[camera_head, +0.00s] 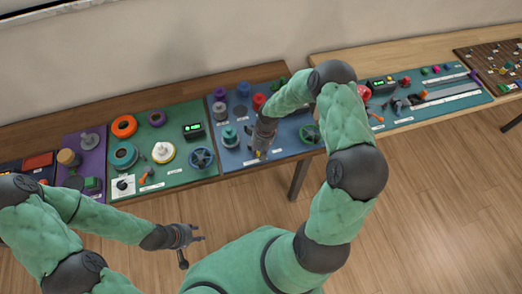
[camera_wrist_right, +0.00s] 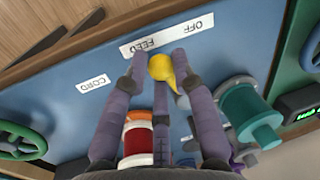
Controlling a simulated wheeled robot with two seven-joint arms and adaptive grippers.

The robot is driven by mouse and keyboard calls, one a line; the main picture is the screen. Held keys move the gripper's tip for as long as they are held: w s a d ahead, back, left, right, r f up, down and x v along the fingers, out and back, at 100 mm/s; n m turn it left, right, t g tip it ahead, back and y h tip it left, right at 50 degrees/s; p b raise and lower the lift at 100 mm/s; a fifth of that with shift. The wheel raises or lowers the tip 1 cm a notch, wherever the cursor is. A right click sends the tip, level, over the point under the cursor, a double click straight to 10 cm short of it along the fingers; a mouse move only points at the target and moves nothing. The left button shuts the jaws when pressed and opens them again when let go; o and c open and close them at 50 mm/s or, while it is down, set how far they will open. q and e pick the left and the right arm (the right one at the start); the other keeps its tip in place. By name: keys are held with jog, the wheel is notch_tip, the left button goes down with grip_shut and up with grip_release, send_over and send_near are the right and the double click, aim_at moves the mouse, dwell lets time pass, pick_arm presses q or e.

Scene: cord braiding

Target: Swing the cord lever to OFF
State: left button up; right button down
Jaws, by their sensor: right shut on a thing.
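The cord lever's yellow knob (camera_wrist_right: 160,67) shows in the right wrist view, on the blue panel (camera_wrist_right: 60,115). It is between the fingers of my right gripper (camera_wrist_right: 159,58), which is shut on it. The knob is just beside the FEED word of the FEED/OFF label (camera_wrist_right: 168,35); OFF is to its right in that view. A CORD label (camera_wrist_right: 91,84) is to the left. In the head view my right gripper (camera_head: 261,155) reaches down to the front of the blue panel and mostly hides the lever. My left gripper (camera_head: 197,248) is open and empty, above the floor.
Near the right gripper are a teal spool (camera_wrist_right: 250,115), a red spool (camera_wrist_right: 138,142) and a green handwheel (camera_wrist_right: 18,140). A green panel (camera_head: 185,118) with spools and a blue wheel (camera_head: 202,158) lies to the left. A second table (camera_head: 420,52) is at the right.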

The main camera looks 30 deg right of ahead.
jog(key=a+m+b, duration=0.1)
jog(key=m, duration=0.2)
jog(key=shift+s+a+f+b, duration=0.1)
jog(key=shift+a+f+b, duration=0.05)
jog(key=shift+a+b, duration=0.25)
jog(key=shift+a+m+t+b, duration=0.4)
jog(key=shift+m+b, duration=0.25)
jog(key=shift+m, duration=0.15)
jog(key=m+b, duration=0.1)
jog(key=a+m+b, duration=0.1)
jog(key=m+b, duration=0.1)
jog(key=shift+w+a+t, duration=0.25)
jog(key=shift+w+t, duration=0.05)
jog(key=shift+w, duration=0.1)
jog(key=shift+w+a+m+h+b, duration=0.3)
jog(key=shift+a+m+b, duration=0.05)
jog(key=shift+m+b, duration=0.8)
jog(key=c, duration=1.1)
grip_release()
jog(key=shift+c, duration=0.2)
jog(key=shift+o, duration=0.3)
jog(key=shift+w+a, duration=0.1)
jog(key=shift+a, duration=0.05)
jog(key=shift+r, duration=0.2)
